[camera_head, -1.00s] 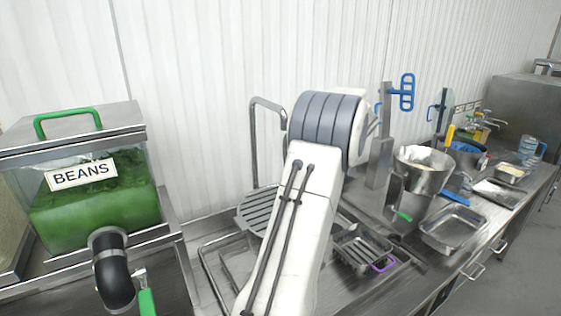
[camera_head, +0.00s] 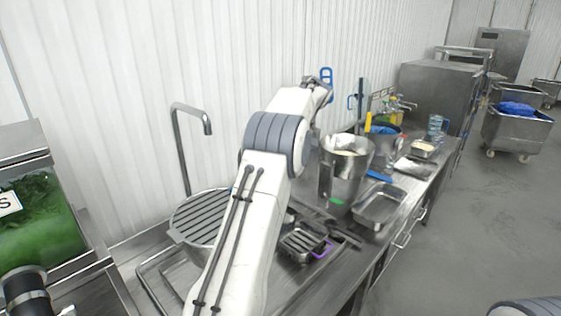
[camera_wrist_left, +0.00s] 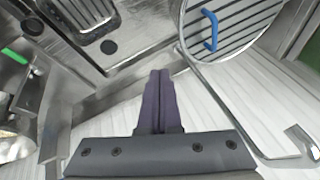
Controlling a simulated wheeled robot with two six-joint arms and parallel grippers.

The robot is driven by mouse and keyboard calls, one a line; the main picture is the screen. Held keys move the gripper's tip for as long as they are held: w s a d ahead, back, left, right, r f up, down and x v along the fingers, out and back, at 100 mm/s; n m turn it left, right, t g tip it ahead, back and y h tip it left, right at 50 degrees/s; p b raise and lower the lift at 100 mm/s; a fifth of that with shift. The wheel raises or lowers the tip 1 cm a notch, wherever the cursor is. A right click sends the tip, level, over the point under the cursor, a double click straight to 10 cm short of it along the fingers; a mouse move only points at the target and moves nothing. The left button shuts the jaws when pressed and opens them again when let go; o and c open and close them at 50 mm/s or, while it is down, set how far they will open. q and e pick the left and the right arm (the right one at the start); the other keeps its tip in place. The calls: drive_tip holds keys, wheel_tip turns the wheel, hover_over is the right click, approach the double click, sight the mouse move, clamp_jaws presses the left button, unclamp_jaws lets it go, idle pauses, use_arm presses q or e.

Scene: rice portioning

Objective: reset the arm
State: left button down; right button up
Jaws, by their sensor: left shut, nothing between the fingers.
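My left arm (camera_head: 262,170) rises from the bottom of the head view and bends over at the upper middle, above the sink area. Its fingertips are not clear there. In the left wrist view my left gripper (camera_wrist_left: 159,75) has its two dark fingers pressed together, with nothing between them and apart from the metal surfaces. My right gripper is out of view; only a piece of my right arm (camera_head: 530,306) shows at the bottom right corner.
A round slotted grate (camera_head: 200,217) lies near a bent tap (camera_head: 190,118). A small tray with a purple handle (camera_head: 303,242), a metal pot (camera_head: 346,163) and a steel tray (camera_head: 379,205) stand along the counter. Open floor (camera_head: 475,220) lies to the right.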

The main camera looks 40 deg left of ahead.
use_arm(q)
drive_tip(key=s+d+f+m+t+h+b, duration=0.1)
drive_tip(key=s+d+m, duration=0.15)
drive_tip(key=d, duration=0.65)
drive_tip(key=s+d+f+m+t+h+b, duration=0.15)
drive_tip(key=d+m, duration=0.25)
drive_tip(key=d, duration=0.6)
drive_tip(key=s+d+f+m+h+b, duration=0.1)
drive_tip(key=s+d+f+m+b, duration=0.2)
drive_tip(key=d, duration=0.6)
drive_tip(key=s+d+f+m+h+b, duration=0.1)
drive_tip(key=s+d+f+m, duration=0.15)
drive_tip(key=s+d, duration=0.35)
drive_tip(key=s+d+f+m, duration=0.2)
drive_tip(key=s+d+m, duration=0.2)
drive_tip(key=s, duration=0.5)
drive_tip(key=s+f+m+h+b, duration=0.1)
drive_tip(key=s+f+m, duration=0.3)
drive_tip(key=s, duration=0.9)
wheel_tip(320, 180, down, 2)
drive_tip(key=shift+s+d+f+g+h+b, duration=0.15)
drive_tip(key=shift+d+f+g+h+b, duration=0.05)
drive_tip(key=shift+d+g+h+b, duration=0.2)
drive_tip(key=shift+s+a, duration=0.1)
drive_tip(key=shift+a, duration=0.05)
